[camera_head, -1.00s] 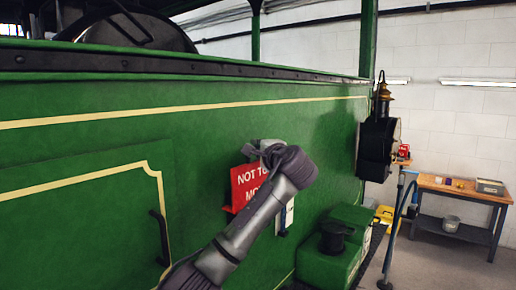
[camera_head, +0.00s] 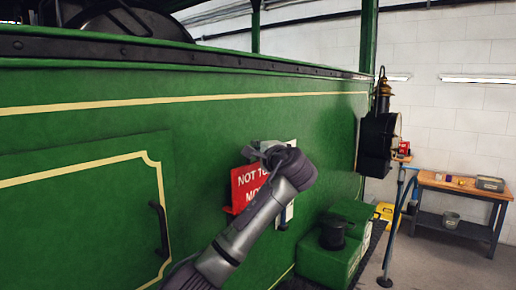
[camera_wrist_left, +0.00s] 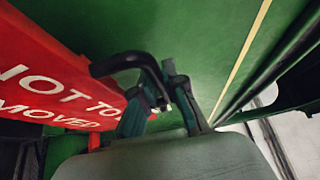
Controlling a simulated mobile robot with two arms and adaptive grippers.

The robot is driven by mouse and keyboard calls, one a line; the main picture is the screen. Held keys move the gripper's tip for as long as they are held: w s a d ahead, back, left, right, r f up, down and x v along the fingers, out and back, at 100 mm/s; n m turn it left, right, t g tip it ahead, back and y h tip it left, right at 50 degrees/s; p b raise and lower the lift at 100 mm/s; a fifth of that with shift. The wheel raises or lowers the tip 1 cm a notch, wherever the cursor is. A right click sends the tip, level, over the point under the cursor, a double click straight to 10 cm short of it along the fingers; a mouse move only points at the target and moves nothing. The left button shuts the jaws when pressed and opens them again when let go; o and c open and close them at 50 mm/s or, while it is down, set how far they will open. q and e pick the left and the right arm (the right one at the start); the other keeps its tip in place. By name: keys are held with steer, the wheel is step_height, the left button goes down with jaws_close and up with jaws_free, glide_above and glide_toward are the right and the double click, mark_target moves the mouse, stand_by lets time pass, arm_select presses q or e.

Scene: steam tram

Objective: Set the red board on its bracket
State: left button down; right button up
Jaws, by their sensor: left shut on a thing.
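The red board (camera_head: 246,184) with white lettering stands upright against the green tram side in the head view, its right part hidden by my left wrist. The board also fills the left of the left wrist view (camera_wrist_left: 50,88). My left gripper (camera_head: 264,150) is at the board's upper right, its fingers mostly hidden by my wrist. In the left wrist view the gripper (camera_wrist_left: 155,105) is shut at the board's end, by a black bent bar (camera_wrist_left: 122,64). I cannot tell the bracket clearly or whether the board rests on it. My right gripper is not in view.
A white plate (camera_head: 290,211) shows on the tram side behind my wrist. A black handle (camera_head: 160,233) is to the left. A green box (camera_head: 323,262) with a black knob and a lamp (camera_head: 377,140) are to the right. A workbench (camera_head: 455,190) stands by the wall.

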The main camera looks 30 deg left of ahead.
mark_target(258, 161)
arm_select(q)
steer(key=shift+f+b, duration=1.3)
steer(key=shift+f, duration=0.9)
steer(key=c, duration=1.2)
jaws_free()
steer(key=shift+o, duration=0.2)
steer(key=shift+s, duration=0.1)
steer(key=v, duration=1.2)
steer(key=shift+d, duration=0.1)
